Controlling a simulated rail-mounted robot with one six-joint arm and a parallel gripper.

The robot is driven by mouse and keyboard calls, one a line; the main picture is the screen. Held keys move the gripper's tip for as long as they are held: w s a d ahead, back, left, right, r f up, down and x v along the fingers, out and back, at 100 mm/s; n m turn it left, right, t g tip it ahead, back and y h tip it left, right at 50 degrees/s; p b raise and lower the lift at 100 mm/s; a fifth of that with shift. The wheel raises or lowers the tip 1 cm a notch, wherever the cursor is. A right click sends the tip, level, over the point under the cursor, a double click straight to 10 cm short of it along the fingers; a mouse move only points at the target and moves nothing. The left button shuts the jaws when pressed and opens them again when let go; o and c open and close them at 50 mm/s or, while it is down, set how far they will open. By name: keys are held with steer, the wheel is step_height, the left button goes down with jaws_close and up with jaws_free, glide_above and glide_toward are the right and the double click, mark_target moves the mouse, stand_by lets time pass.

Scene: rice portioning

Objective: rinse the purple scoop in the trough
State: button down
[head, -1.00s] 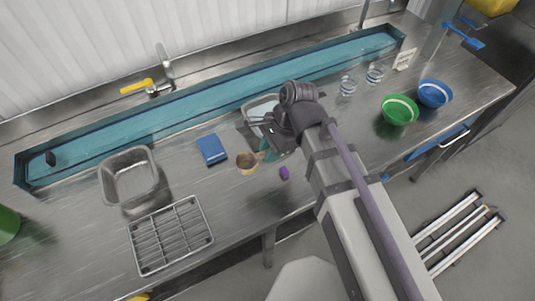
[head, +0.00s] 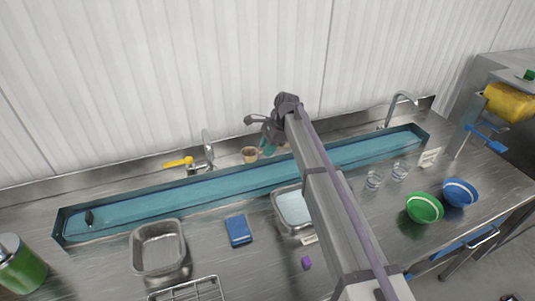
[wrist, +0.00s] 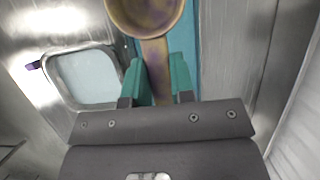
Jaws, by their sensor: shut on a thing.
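My gripper (head: 267,148), with teal fingers, is shut on the handle of a scoop (head: 250,155). The wrist view shows the scoop (wrist: 155,55) as tan-brown with purplish patches, its round bowl cut off by the top edge. The long teal-blue trough (head: 140,207) runs along the back of the counter. The scoop appears raised over the trough, near its back edge in the head view; its exact height cannot be told. In the wrist view the trough (wrist: 193,30) shows below and beside the scoop. A small purple object (head: 306,262) lies on the counter.
A metal pan with pale contents (head: 293,209) stands in front of the trough, partly behind my arm. A blue block (head: 238,230), an empty metal pan (head: 158,248) and a yellow-handled tap (head: 206,150) are to the left. Green (head: 424,208) and blue (head: 459,192) bowls stand right.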

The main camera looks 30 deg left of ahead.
step_height(320, 180, down, 11)
steer(key=b, duration=1)
steer(key=shift+r, duration=0.15)
steer(key=shift+f+b, duration=1.15)
steer(key=shift+b, duration=0.2)
stand_by(0.8)
steer(key=shift+r, duration=0.1)
